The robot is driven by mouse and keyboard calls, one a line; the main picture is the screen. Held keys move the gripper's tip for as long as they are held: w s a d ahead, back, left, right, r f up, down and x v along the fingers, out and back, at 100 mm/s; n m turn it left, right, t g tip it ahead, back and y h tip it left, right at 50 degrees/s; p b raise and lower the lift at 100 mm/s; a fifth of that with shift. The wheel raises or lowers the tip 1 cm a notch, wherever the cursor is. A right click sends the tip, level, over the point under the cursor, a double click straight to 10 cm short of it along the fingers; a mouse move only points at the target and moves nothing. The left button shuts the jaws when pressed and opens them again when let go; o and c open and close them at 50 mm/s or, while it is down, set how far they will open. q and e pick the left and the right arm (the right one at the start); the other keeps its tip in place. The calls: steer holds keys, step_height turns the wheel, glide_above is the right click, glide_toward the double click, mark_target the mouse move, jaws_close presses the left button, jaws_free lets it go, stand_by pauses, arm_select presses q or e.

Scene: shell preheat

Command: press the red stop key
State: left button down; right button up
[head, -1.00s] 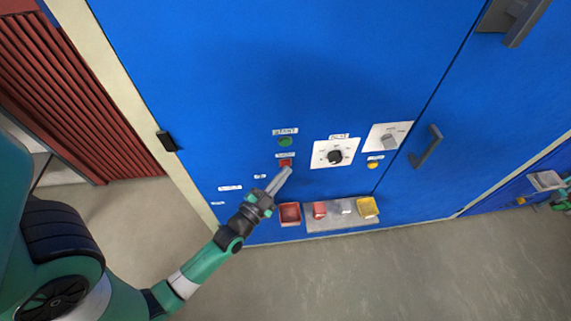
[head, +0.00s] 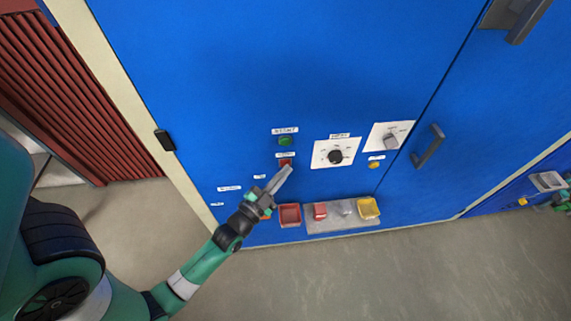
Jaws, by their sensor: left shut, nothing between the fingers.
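The red stop key (head: 286,161) is on the blue cabinet front (head: 270,60), under a small white label and below the green start key (head: 285,141). My left gripper (head: 288,169) is shut and empty. Its fingertips are at the lower edge of the red key and hide part of it. I cannot tell whether they touch it or whether the key is pushed in.
A dial panel (head: 321,160) and a switch panel (head: 378,130) sit right of the keys, with a yellow button (head: 374,165) below. A grey shelf (head: 330,226) with red and yellow trays juts out below. A door handle (head: 428,146) sticks out at right.

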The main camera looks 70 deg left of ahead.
arm_select(q)
steer(key=shift+a+b, duration=0.25)
steer(key=shift+b, duration=0.15)
steer(key=shift+d, duration=0.15)
stand_by(0.4)
steer(key=shift+s+d+p, duration=0.25)
steer(key=shift+d+p, duration=0.4)
steer(key=shift+d, duration=0.05)
steer(key=d+p, duration=0.2)
steer(key=p, duration=0.1)
steer(key=s+d+p, duration=0.1)
steer(key=d+p, duration=0.1)
steer(key=p, duration=0.2)
steer(key=shift+s+d, duration=0.1)
steer(key=shift+d, duration=0.3)
stand_by(0.6)
